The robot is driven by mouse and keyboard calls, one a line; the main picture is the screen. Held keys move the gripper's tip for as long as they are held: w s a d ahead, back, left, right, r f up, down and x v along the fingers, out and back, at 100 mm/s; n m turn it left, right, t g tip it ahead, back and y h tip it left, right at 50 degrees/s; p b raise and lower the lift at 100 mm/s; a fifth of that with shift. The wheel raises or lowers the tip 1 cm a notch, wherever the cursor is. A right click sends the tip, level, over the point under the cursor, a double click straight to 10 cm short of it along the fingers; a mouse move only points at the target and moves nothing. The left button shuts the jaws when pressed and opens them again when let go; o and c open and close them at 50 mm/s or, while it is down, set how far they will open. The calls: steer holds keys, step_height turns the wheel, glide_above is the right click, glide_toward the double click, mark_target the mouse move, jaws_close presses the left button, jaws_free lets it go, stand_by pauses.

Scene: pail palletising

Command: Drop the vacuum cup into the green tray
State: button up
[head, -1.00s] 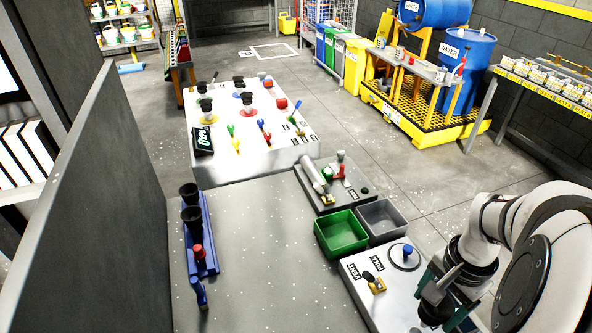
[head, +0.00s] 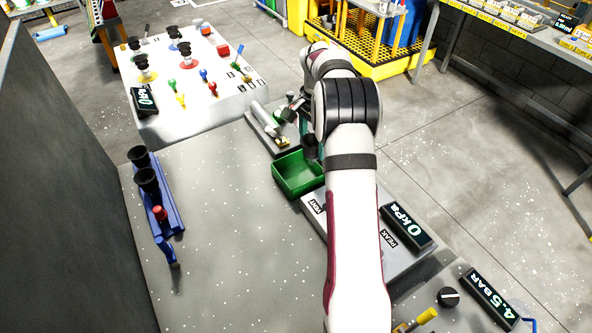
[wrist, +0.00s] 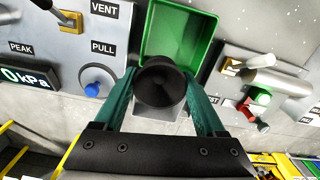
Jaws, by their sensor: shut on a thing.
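In the wrist view, my gripper (wrist: 162,84) has its teal fingers shut on a black vacuum cup (wrist: 161,88), whose round dark mouth faces the camera. The green tray (wrist: 208,46) lies just beyond the cup in that view, and the cup overlaps its near edge. In the head view, the green tray (head: 299,192) shows on the bench left of my arm. My arm hides most of the gripper there, and the cup's height above the tray is hard to tell. The visible part of the tray's inside looks empty.
A blue rack (head: 168,215) with black cups stands at the bench's left. A panel with a 0 kPa display (head: 405,226) lies right of my arm. A fixture with a metal cylinder (wrist: 275,82) stands beside the tray. The bench middle is clear.

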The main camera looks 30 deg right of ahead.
steer(key=shift+w+a+f, duration=0.2)
steer(key=shift+w+a, duration=0.05)
steer(key=shift+w, duration=0.15)
steer(key=shift+w+a+f, duration=0.15)
steer(key=shift+w+a, duration=0.05)
steer(key=shift+w, duration=0.2)
steer(key=shift+w+a+f, duration=0.15)
steer(key=shift+w+f, duration=0.1)
steer(key=shift+f, duration=2.85)
steer(key=o, duration=1.4)
steer(key=shift+c, duration=0.2)
step_height(320, 180, up, 16)
steer(key=shift+f, duration=0.2)
steer(key=shift+r, duration=0.15)
